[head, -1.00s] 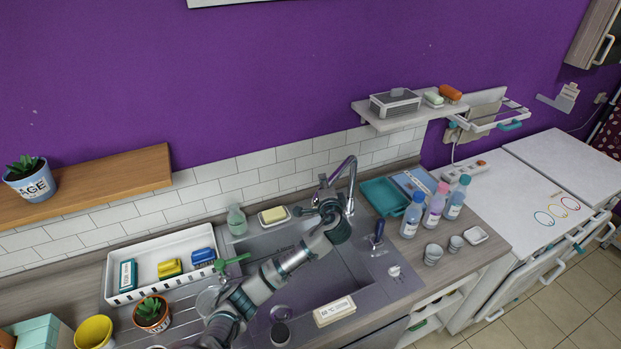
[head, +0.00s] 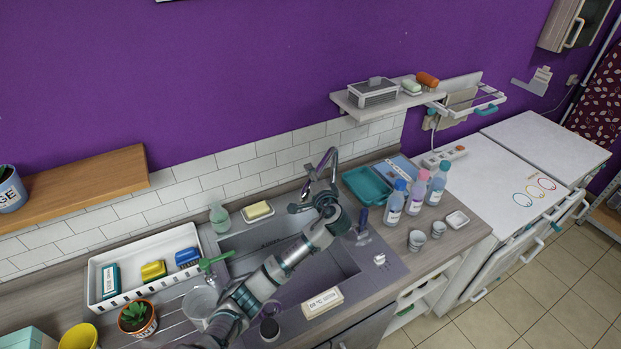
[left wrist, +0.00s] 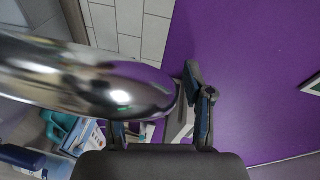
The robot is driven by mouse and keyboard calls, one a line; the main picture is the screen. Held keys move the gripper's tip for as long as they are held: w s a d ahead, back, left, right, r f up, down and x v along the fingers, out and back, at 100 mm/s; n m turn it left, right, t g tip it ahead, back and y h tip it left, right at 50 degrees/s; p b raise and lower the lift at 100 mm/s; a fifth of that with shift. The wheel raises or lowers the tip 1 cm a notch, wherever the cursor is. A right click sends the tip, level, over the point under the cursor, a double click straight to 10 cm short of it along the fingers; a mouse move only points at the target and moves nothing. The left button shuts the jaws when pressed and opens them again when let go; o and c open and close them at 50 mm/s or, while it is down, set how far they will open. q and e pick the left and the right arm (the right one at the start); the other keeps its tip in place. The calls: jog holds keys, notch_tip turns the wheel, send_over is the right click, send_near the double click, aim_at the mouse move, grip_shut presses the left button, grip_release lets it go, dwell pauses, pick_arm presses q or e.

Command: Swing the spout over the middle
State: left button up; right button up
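The chrome faucet spout (head: 333,158) rises at the back of the grey sink (head: 349,262), near its right part. My left gripper (head: 299,197) is just in front of the spout, with its fingers apart. The spout (left wrist: 95,85) looms large and close across the left of the left wrist view. The open fingers (left wrist: 160,113) show below and right of its rounded end. I cannot tell whether they touch it. My forearm covers part of the sink. My right gripper is not in view.
A white tray (head: 103,272) with sponges stands left of the sink. A green bottle (head: 219,217) and a soap dish (head: 257,211) sit behind it. Several bottles (head: 393,203) and a teal tray (head: 366,187) stand to the right. A label block (head: 323,303) lies on the front rim.

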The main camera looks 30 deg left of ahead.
pick_arm(q)
jog(key=v, duration=1.2)
jog(key=shift+f, duration=0.2)
